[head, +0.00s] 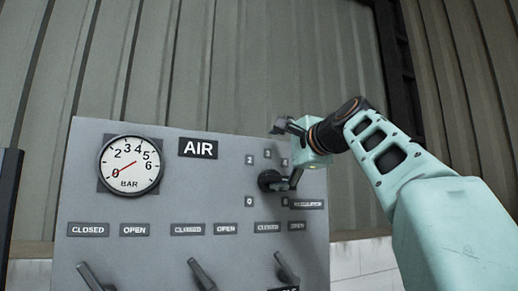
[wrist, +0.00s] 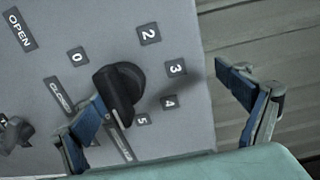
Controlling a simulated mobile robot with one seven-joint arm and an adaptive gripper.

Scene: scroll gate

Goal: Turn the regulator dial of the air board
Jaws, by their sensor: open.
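The regulator dial (head: 270,181) is a black knob with a raised bar on the grey air board (head: 230,250). Number plates surround it. In the wrist view the dial (wrist: 116,84) has its bar end near the 5 plate (wrist: 142,120); the exact setting is hard to tell. My gripper (head: 288,150) is open at the board's upper right. In the wrist view my gripper (wrist: 165,92) has one finger close beside the dial on the left, and the other far right past the board's edge. Whether the near finger touches the dial is unclear. Nothing is held.
A round gauge (head: 130,165) has its red needle lying near 0. Several lever handles, including one (head: 201,273), line the lower board below CLOSED and OPEN plates. The corrugated wall (head: 270,70) stands behind. Room right of the board is free apart from my arm.

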